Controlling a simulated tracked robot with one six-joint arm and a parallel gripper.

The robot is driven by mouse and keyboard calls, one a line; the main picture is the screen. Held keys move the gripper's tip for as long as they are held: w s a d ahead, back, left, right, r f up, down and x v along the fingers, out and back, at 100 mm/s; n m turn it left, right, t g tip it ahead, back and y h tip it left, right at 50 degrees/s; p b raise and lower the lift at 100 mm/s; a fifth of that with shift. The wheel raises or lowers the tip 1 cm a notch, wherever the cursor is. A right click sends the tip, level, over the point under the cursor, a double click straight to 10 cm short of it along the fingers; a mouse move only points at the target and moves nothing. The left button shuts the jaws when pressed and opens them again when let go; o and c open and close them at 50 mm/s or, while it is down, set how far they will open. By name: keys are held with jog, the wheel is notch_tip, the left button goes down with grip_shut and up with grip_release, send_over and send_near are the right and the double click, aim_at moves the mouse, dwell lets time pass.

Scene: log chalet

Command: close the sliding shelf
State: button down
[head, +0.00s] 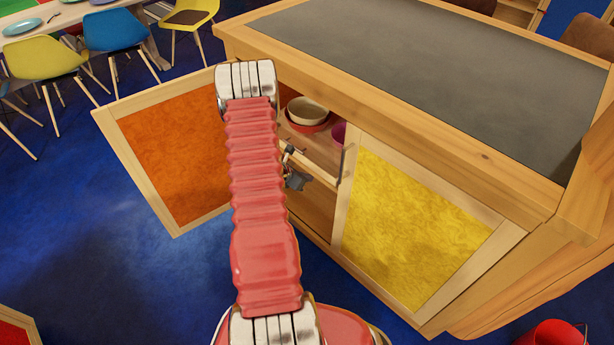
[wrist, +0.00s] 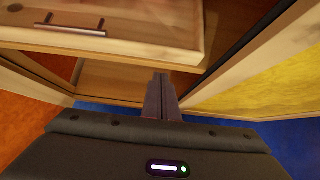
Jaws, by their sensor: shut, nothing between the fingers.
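The sliding shelf is a light wooden pull-out in the cabinet's open bay. Its front edge (head: 322,172) shows in the head view, partly hidden by my arm. In the wrist view its front board (wrist: 150,38) fills the upper left, with a metal bar handle (wrist: 75,27). My gripper (head: 297,181) is just in front of the bay, low by the shelf's front. In the wrist view its fingers (wrist: 162,85) are together and empty, pointing at the gap beneath the shelf front. They lie right of the handle and appear apart from the board.
An open orange-panelled door (head: 178,150) stands out on the left. A yellow-panelled door (head: 415,225) is on the right of the bay. Bowls (head: 306,111) sit inside the cabinet. The grey-topped counter (head: 440,60) is above. Blue floor is clear in front; a red bucket (head: 553,334) stands lower right.

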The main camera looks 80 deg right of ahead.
jog(key=v, duration=0.9)
jog(key=shift+r, duration=0.15)
dwell(0.5)
